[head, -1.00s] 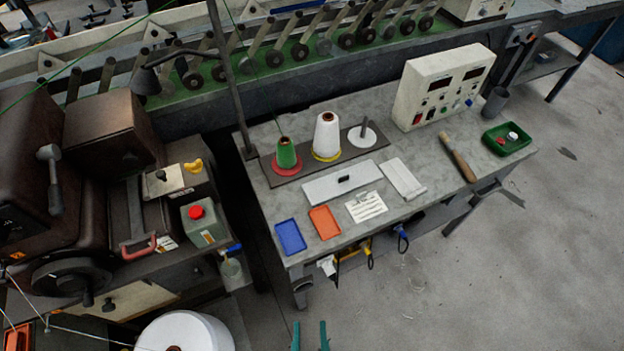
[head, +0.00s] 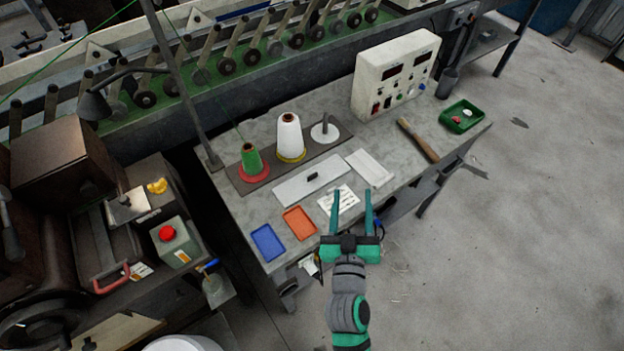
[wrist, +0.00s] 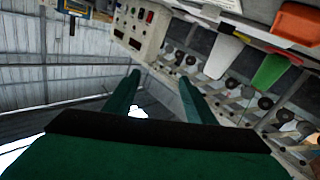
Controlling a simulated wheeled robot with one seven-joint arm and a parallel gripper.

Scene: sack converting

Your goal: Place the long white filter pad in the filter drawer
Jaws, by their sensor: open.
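A long white flat pad (head: 370,167) lies on the grey bench, right of a wider pale flat piece with a black knob (head: 311,182). The pad looks like the filter pad. I cannot tell for sure whether the knobbed piece is the filter drawer; no open drawer is clear. My gripper (head: 352,194) is open and empty at the bench's front edge, its fingers pointing toward the bench beside a printed sheet (head: 340,201). The pad lies beyond the fingertips, apart from them. The wrist view shows the two green fingers (wrist: 160,78) spread with nothing between them.
A blue tray (head: 268,243) and an orange tray (head: 300,223) lie at the front left of the bench. Green (head: 251,161) and white (head: 290,139) thread cones stand behind. A control box (head: 395,84), brush (head: 418,140) and green tray (head: 462,116) are on the right.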

